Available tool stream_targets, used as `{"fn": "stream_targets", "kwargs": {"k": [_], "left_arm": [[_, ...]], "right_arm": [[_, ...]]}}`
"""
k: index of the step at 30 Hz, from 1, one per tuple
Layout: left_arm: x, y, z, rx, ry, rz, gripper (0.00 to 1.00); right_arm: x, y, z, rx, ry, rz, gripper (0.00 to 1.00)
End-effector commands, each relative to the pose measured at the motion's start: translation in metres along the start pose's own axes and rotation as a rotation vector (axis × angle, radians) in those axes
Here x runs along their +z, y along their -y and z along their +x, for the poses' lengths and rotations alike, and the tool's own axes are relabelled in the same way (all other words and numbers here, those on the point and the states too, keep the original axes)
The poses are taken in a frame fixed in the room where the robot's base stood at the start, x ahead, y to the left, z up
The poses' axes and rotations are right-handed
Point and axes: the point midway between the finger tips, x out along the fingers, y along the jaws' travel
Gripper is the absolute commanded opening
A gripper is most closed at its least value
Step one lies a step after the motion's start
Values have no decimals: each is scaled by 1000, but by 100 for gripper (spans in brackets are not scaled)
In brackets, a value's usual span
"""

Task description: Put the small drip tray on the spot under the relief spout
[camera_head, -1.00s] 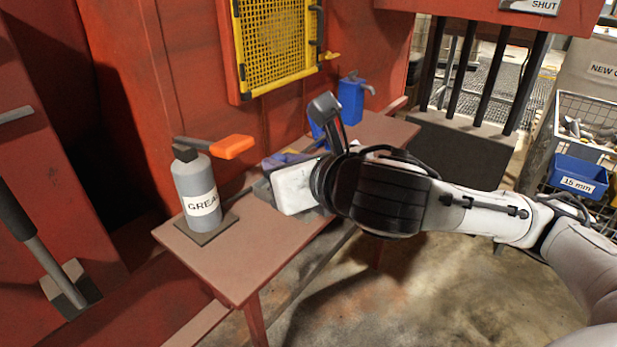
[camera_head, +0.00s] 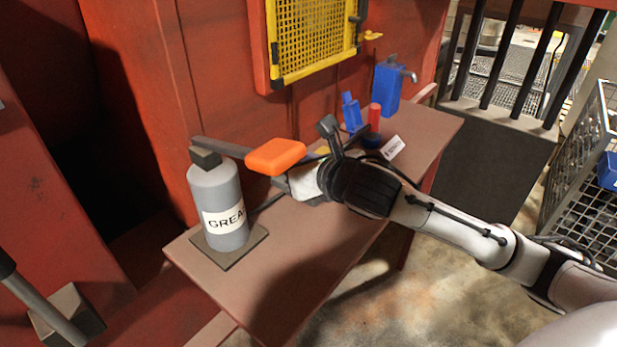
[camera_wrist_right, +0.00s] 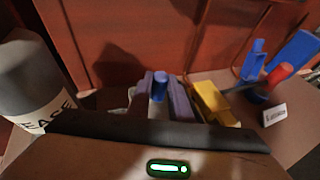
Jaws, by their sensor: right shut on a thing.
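The white-and-black right wrist reaches in from the right over the brown bench. The right gripper (camera_wrist_right: 160,98) shows two grey-purple fingers in the right wrist view, close on either side of a blue-topped piece (camera_wrist_right: 159,86). I cannot tell whether this piece is the small drip tray. In the head view the fingers are largely hidden behind an orange handle. A yellow piece (camera_wrist_right: 210,101) lies just right of the fingers. A blue box with a grey spout (camera_head: 388,88) stands at the bench's far end; the spot under it is not clearly visible. My left gripper is not in view.
A grey grease bottle (camera_head: 217,190) stands on a dark plate at the near left. The orange handle (camera_head: 275,156) juts over the bench near my wrist. A red cylinder (camera_head: 374,118), a blue piece (camera_head: 351,112) and a white label card (camera_head: 394,147) stand farther back. The bench front is clear.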

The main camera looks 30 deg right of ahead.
Motion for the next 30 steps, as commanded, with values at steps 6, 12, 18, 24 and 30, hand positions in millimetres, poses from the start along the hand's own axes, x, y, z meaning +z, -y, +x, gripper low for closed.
{"fn": "stream_targets", "kwargs": {"k": [6,12,18,24,30], "left_arm": [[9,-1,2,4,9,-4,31],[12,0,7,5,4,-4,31],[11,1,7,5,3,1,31],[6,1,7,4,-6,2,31],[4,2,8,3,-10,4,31]], "right_arm": [[-17,0,8,0,3,1,0],[-45,0,18,-1,0,1,0],[-46,0,20,-1,6,-1,0],[-49,1,21,-1,4,-1,0],[-50,1,21,-1,2,0,37]]}}
